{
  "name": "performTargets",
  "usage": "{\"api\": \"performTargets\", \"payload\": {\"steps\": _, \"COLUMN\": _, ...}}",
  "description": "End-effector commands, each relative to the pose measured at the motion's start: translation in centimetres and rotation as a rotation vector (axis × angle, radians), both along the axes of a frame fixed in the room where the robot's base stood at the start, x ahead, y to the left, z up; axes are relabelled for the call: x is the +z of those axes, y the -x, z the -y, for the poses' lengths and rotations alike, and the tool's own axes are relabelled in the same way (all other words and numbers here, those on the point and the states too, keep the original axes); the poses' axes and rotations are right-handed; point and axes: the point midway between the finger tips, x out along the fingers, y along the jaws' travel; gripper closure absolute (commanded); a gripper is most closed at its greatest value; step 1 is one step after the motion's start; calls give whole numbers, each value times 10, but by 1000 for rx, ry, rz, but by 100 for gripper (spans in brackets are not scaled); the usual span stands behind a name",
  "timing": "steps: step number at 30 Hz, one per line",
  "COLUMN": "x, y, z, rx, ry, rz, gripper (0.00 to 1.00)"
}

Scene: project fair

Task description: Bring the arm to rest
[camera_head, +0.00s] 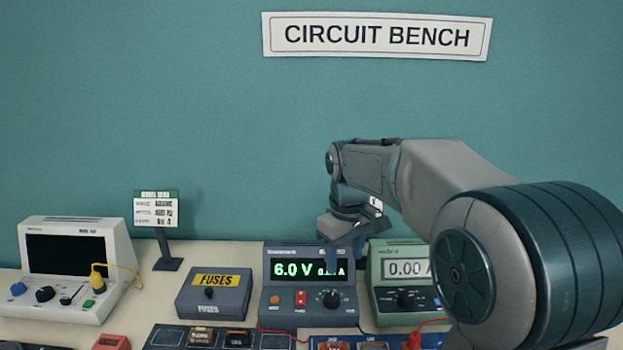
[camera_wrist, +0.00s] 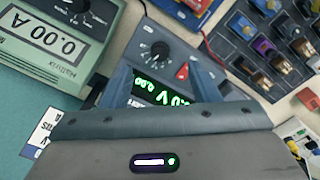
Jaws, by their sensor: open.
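My arm reaches in from the right in the head view and bends down over the bench. My gripper (camera_head: 345,250) hangs in front of the upper part of the power supply (camera_head: 285,306), whose green display reads 6.0 V. In the wrist view my gripper (camera_wrist: 163,80) has its two fingers spread apart over the same power supply (camera_wrist: 150,42).
A green multimeter (camera_head: 390,300) reading 0.00 stands close on the right, partly behind my arm. A grey fuses box (camera_head: 213,297), a small sign (camera_head: 156,208) and a white oscilloscope (camera_head: 55,292) stand to the left. Circuit boards (camera_wrist: 262,50) lie in front. The wall is behind.

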Motion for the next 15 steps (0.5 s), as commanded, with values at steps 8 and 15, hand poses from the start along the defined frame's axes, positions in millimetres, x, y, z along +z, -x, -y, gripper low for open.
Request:
{"api": "performTargets", "payload": {"steps": 8, "x": -3, "y": 95, "z": 35, "rx": -269, "ry": -20, "rz": 98, "gripper": 45}}
{"api": "performTargets", "payload": {"steps": 15, "x": -29, "y": 170, "z": 56, "rx": -486, "ry": -64, "rz": 170, "gripper": 45}}
